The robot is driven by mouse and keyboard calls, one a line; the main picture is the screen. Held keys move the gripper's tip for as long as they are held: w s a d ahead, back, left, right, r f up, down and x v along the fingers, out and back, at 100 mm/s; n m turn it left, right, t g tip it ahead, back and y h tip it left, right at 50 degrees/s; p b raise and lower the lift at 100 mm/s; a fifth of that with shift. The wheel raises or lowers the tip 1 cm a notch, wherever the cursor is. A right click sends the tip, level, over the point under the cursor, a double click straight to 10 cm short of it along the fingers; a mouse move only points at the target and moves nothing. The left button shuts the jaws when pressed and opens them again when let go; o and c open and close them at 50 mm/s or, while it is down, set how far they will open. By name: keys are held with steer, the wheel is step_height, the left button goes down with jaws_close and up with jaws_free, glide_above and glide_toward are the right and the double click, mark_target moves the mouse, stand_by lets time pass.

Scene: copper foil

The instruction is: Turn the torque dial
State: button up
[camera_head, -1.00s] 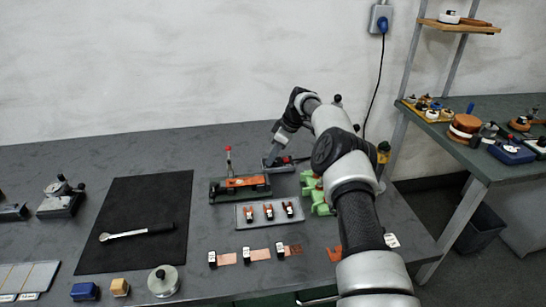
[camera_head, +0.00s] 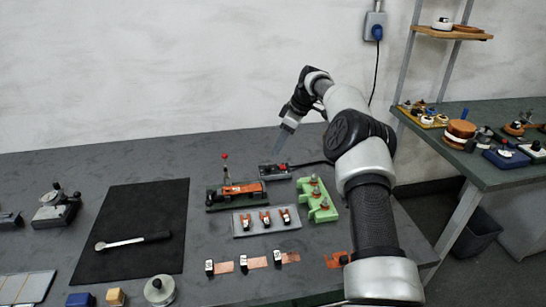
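A small grey box (camera_head: 267,174) with a red part and dark knobs on top sits at the back of the bench, with a black cable running right from it. A dial is too small to make out on it. My gripper (camera_head: 278,149) is above and just behind this box, pointing down and apart from it. Its fingers are too small and edge-on to show a gap. A torque wrench (camera_head: 130,241) lies on a black mat (camera_head: 135,205) at the left, away from my gripper.
A dark fixture (camera_head: 220,198) with an orange part and an upright red-tipped lever stands close in front of the box. A green block (camera_head: 322,205), a grey tray (camera_head: 240,225) and copper strips (camera_head: 257,262) lie nearer. My arm spans the right side.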

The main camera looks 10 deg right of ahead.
mark_target(268, 166)
steer(key=v, duration=0.7)
steer(key=shift+r+p, duration=0.25)
steer(key=shift+p, duration=0.1)
steer(key=s+a+m+t+h, duration=0.2)
steer(key=s+a+m+h, duration=0.25)
steer(key=a+m, duration=0.65)
steer(key=w+d+f+m, duration=0.1)
steer(key=w+f, duration=0.1)
steer(key=f, duration=0.3)
steer(key=w+d+f+m, duration=0.1)
steer(key=w+d+f, duration=0.1)
steer(key=f, duration=0.3)
steer(key=w+d+f+m+b, duration=0.1)
steer(key=w+f, duration=0.2)
steer(key=f, duration=0.3)
steer(key=shift+w+d+m, duration=0.15)
steer(key=shift+d+m, duration=0.15)
